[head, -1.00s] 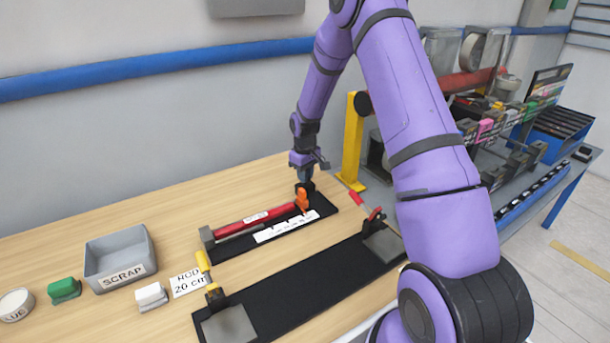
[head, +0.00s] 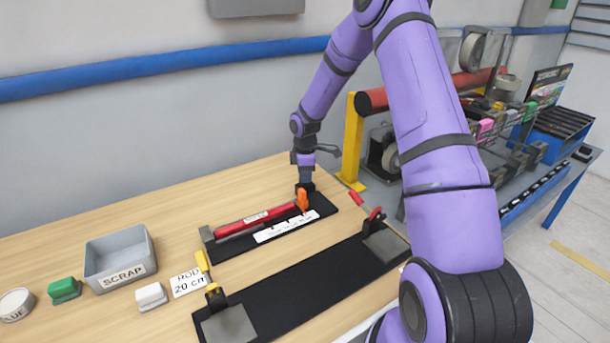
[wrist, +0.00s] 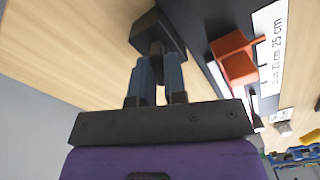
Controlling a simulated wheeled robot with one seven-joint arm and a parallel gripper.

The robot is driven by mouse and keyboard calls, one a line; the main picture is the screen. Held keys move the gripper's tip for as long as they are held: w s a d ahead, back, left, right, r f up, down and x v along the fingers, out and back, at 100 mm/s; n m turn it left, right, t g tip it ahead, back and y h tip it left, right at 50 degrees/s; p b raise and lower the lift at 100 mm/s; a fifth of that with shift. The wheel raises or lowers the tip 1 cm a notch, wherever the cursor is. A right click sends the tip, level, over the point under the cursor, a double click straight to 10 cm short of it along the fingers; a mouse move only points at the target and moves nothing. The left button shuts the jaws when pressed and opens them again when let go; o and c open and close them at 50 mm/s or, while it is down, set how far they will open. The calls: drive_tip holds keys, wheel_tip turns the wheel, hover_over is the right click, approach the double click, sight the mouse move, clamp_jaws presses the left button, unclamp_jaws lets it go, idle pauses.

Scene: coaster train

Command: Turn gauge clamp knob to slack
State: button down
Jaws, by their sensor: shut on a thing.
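The gauge (head: 212,242) is a dark board on the wooden table with a red bar (head: 245,220) and a white scale strip (head: 285,226). An orange piece (head: 302,200) stands at the bar's right end; it also shows in the wrist view (wrist: 236,58). My gripper (head: 305,184) points down at that end, just behind the orange piece. In the wrist view, my gripper (wrist: 161,62) is shut on the dark clamp knob (wrist: 150,28). The fingers cover part of the knob, and its angle cannot be read. The orange piece is beside my fingers, apart from them.
A long black board (head: 290,284) with a yellow-handled clamp (head: 205,264) and a red-handled clamp (head: 366,206) lies in front. The grey SCRAP bin (head: 110,275) is at left. A yellow post (head: 352,140) stands behind the table's right end.

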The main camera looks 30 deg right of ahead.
drive_tip(key=shift+n, duration=0.8)
drive_tip(key=c, duration=1.2)
unclamp_jaws()
drive_tip(key=shift+o, duration=0.2)
drive_tip(key=shift+r, duration=0.15)
wheel_tip(320, 180, up, 10)
drive_tip(key=shift+r, duration=0.25)
